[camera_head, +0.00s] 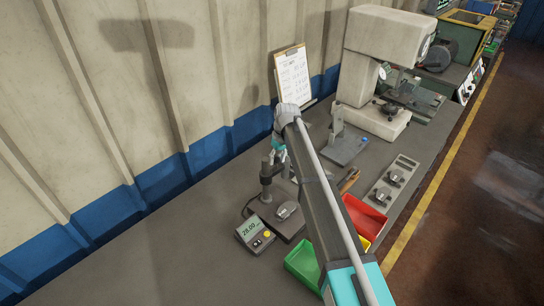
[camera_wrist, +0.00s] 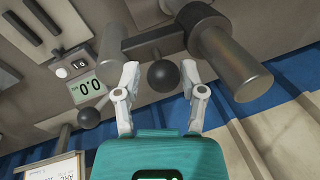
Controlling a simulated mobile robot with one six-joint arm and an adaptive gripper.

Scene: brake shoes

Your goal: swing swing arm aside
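In the wrist view, a dark swing arm (camera_wrist: 152,42) runs sideways from a thick grey post (camera_wrist: 234,62). A black ball knob (camera_wrist: 163,75) hangs from it on a short stem. My gripper (camera_wrist: 160,80) is open, with one white finger on each side of the knob; I cannot tell whether either touches it. In the head view, my gripper (camera_head: 279,155) is at the top of a dark measuring stand (camera_head: 267,182), and my arm hides part of the stand. A small grey part (camera_head: 286,210) sits on the stand's base.
A display box (camera_head: 255,235) stands in front of the stand. A green bin (camera_head: 303,265) and a red bin (camera_head: 363,216) lie close to my arm. Behind are a clipboard (camera_head: 293,75), another stand (camera_head: 345,147) and a large machine (camera_head: 385,55). The bench's near left is clear.

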